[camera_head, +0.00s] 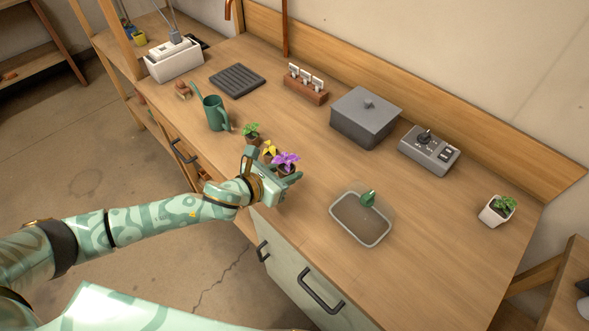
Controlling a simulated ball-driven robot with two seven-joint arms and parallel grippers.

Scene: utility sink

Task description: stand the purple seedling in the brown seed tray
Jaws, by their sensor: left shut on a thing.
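The purple seedling (286,160) has violet leaves and a small dark pot, near the front edge of the bench. My left gripper (287,174) is shut on its pot, and the fingers hide part of it. I cannot tell whether the pot is clear of the bench. A brown block-like tray with white upright tags (307,94) stands at the back of the bench; it looks like the brown seed tray. My right gripper is not in view.
A yellow seedling (268,149) and a green seedling (251,132) stand just behind my left gripper. A green watering can (214,113), dark ribbed tray (237,80) and grey lidded box (366,116) stand farther back. A sink basin (342,230) is at right. Bench between is clear.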

